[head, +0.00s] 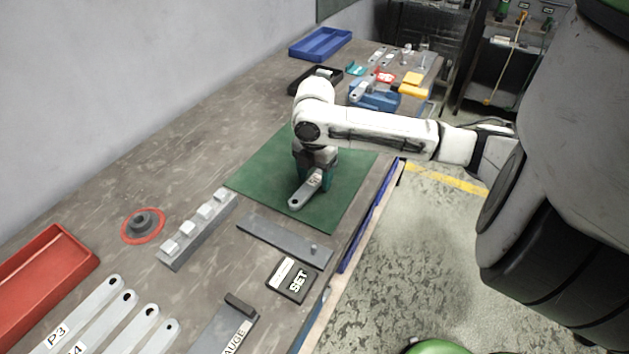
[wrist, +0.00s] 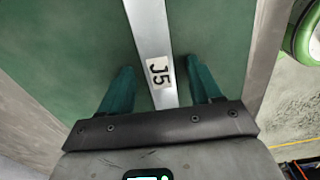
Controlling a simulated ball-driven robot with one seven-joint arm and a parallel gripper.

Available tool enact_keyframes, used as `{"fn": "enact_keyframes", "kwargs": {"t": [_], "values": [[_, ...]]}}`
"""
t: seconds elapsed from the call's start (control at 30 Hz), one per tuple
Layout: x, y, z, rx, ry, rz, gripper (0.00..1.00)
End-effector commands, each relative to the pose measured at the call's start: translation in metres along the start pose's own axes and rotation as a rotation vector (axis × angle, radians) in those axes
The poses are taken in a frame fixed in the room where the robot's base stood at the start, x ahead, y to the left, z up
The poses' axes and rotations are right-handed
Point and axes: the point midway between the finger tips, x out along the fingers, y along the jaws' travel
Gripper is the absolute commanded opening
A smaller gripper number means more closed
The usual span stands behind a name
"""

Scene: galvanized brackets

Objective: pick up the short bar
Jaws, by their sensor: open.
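The short bar (head: 300,198) is a flat light-grey metal bar with a hole at its near end, lying on the green mat (head: 260,175). In the wrist view the bar (wrist: 150,30) runs up the picture and carries a white label reading J5. My gripper (head: 316,180) is over the bar's far part, pointing down. In the wrist view its teal fingers (wrist: 160,78) are open, one on each side of the bar, with a gap on both sides. The bar's far end is hidden by my gripper in the head view.
A grey strip with pale blocks (head: 200,226), a flat plate with a peg (head: 283,240) and a black SET box (head: 292,279) lie nearer. Longer labelled bars (head: 88,310) and a red tray (head: 40,275) are at lower left. A blue vise-like block (head: 375,97) stands beyond the mat.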

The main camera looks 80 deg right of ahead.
Motion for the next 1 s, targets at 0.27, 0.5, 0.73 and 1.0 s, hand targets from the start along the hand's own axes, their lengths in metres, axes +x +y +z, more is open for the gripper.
{"fn": "enact_keyframes", "kwargs": {"t": [0.27,0.5,0.73,1.0], "values": [[0.0001,0.0,0.0,0.0,0.0,0.0,0.55],[-0.0001,0.0001,-0.0001,0.0,0.0,0.0,0.32],[-0.0002,0.0001,-0.0001,0.0,0.0,0.0,0.1],[-0.0006,0.0002,0.0001,0.0,0.0,0.001,0.0]]}}
